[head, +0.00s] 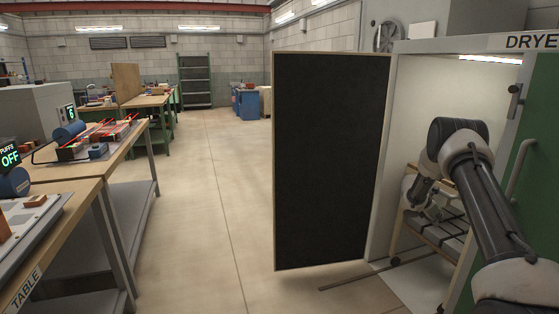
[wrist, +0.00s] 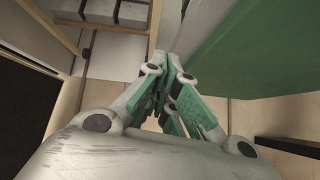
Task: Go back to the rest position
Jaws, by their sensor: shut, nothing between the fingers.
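My gripper (wrist: 172,85) is shut and empty in the wrist view, its fingers together and pointing toward the dryer's open front. In the head view my arm reaches into the dryer (head: 420,55) at the right. The gripper end is partly hidden there, low in front of the rack (head: 410,232). The rack also shows at the top left of the wrist view (wrist: 155,25). A green panel (wrist: 255,45) lies close at the right of my gripper in the wrist view.
A dark panel (head: 325,160) stands upright left of the dryer opening. A green door (head: 530,190) with a handle is at the right. Workbenches (head: 85,184) line the left side. The floor aisle (head: 215,190) between them is clear.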

